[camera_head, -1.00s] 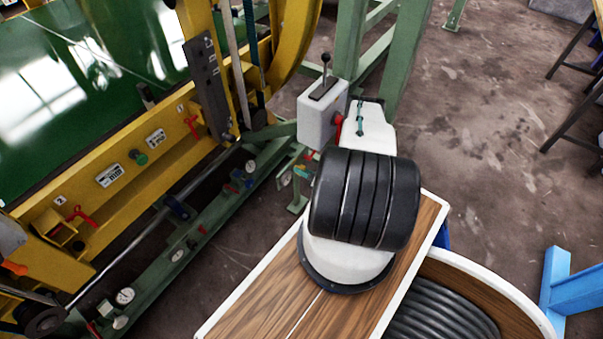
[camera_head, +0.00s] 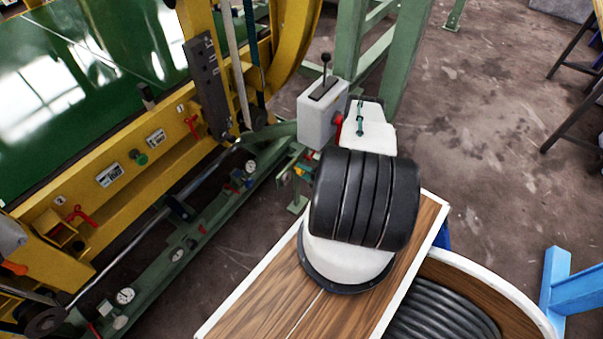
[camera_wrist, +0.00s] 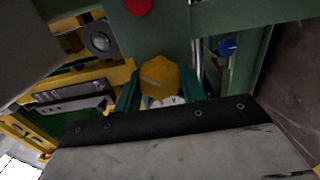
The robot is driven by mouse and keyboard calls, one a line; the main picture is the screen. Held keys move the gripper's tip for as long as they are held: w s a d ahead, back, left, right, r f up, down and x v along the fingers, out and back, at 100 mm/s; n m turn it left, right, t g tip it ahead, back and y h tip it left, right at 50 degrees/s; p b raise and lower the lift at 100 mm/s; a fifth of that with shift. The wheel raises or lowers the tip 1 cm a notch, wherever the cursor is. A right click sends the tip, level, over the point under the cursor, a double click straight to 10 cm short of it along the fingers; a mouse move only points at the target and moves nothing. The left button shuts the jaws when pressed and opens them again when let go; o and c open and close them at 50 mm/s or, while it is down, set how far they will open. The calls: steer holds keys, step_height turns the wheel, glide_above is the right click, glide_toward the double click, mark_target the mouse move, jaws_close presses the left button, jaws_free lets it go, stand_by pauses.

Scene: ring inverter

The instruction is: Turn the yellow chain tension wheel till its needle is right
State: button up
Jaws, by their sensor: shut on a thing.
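The yellow chain tension wheel (camera_wrist: 160,77) is in the middle of the wrist view. My gripper (camera_wrist: 158,88) has its teal fingers on either side of the wheel and is shut on it. Part of a white gauge face (camera_wrist: 167,101) shows just below the wheel. The rest of the dial is hidden behind my gripper's body, and I cannot read the needle. In the head view my arm covers most of the gripper and the wheel.
A blue knob (camera_wrist: 229,47) is right of the wheel, and a red round part (camera_wrist: 138,5) is above it. In the head view, a green rail (camera_head: 190,235) carries several gauges and knobs. A grey lever box (camera_head: 322,113) stands close to my arm.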

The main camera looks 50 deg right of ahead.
steer(key=shift+m, duration=0.5)
steer(key=o, duration=1)
steer(key=shift+c, duration=0.2)
